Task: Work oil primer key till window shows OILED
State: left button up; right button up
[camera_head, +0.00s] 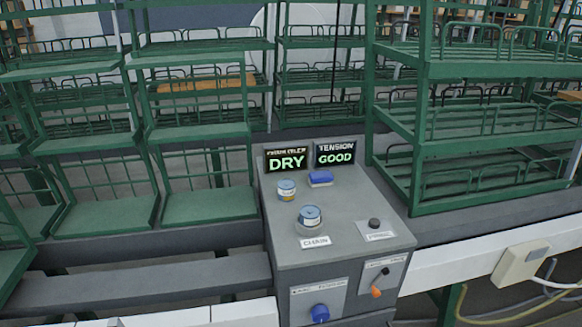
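A grey console (345,258) stands in the middle of the view. Its left display window (286,160) reads DRY in green under a small heading that looks like CHAIN OILER. A dark round key (374,223) stands on the console's right side, above a small white label (379,236) that seems to read PRIMER. Whether the key is pressed cannot be told. Neither of my grippers is in view.
The right window (336,154) reads TENSION GOOD. Two blue-and-white cans (310,217) (287,190) and a blue block (320,178) are on the console. Its front has a blue knob (320,313) and an orange-tipped lever (377,291). Green racks (420,150) flank it.

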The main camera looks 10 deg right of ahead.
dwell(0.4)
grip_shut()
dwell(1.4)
